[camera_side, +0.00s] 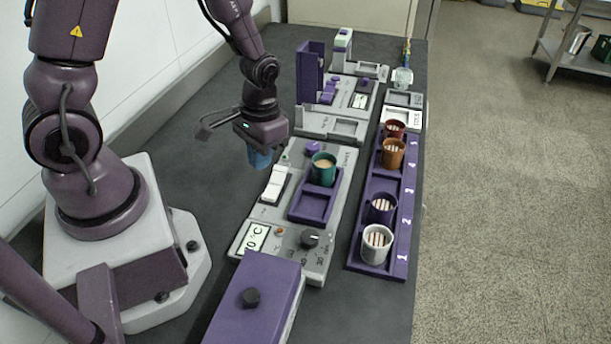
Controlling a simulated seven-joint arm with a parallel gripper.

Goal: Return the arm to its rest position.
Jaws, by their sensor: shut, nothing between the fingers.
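My purple arm reaches in from the upper left. My gripper (260,160) points down with bluish fingers, above the dark bench just left of the grey control panel. It is shut and holds nothing. It hangs to the left of the green cup, apart from it. The green cup (323,169) with tan contents stands upright in a purple tray (312,206) on the panel.
A purple numbered rack (398,214) on the right holds a white cup (376,244), a purple cup (382,208), an orange cup (392,153) and a dark red cup (394,131). A purple box (256,302) with a black knob stands in front. A tall purple block (311,72) stands behind.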

